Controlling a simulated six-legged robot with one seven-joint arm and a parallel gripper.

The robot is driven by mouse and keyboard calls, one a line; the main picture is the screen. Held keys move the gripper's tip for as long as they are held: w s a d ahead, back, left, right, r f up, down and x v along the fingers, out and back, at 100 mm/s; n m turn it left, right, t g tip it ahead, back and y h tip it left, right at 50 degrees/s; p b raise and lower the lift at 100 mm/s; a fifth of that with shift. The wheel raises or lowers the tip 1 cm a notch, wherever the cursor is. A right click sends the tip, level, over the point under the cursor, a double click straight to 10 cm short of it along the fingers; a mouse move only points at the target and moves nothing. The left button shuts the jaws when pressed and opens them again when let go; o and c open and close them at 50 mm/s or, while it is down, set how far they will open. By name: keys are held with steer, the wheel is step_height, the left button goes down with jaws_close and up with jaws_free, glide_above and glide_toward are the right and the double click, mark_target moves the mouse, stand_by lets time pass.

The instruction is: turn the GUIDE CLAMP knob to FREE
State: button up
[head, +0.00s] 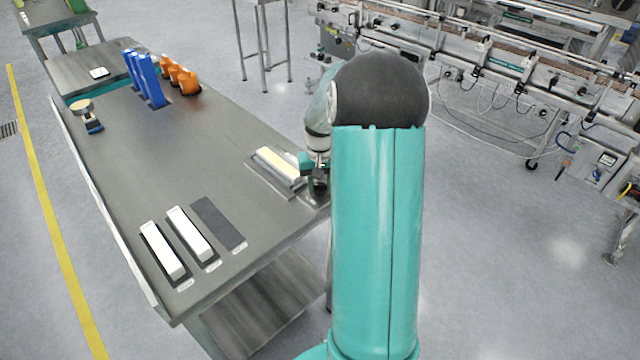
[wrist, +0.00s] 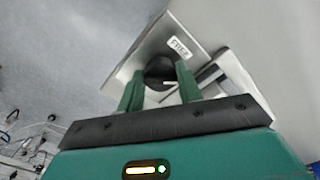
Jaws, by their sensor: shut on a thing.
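The dark round GUIDE CLAMP knob (wrist: 160,69) sits on a metal plate (wrist: 128,68) in the wrist view. A small white label reading FREE (wrist: 180,47) is on the plate just beyond the knob. A short white mark shows on the knob's near part, but its exact pointing is hard to tell. My gripper (wrist: 158,75) has its two green fingers on either side of the knob and is shut on it. In the head view my gripper (head: 313,172) is at the right edge of the bench, by the metal fixture; the knob is hidden there.
The fixture holds a pale bar (head: 278,165). White blocks (head: 162,250) lie on dark pads on the bench (head: 130,180). Blue holders (head: 150,88) and orange parts (head: 187,82) stand at the back. A conveyor line (head: 480,70) is beyond, across open floor.

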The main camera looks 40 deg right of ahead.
mark_target(321, 187)
steer(key=n, duration=0.5)
steer(key=shift+n, duration=0.3)
steer(key=shift+d+n, duration=0.1)
steer(key=shift+n, duration=2.1)
steer(key=shift+r, duration=0.1)
steer(key=o, duration=1)
step_height(321, 187, up, 14)
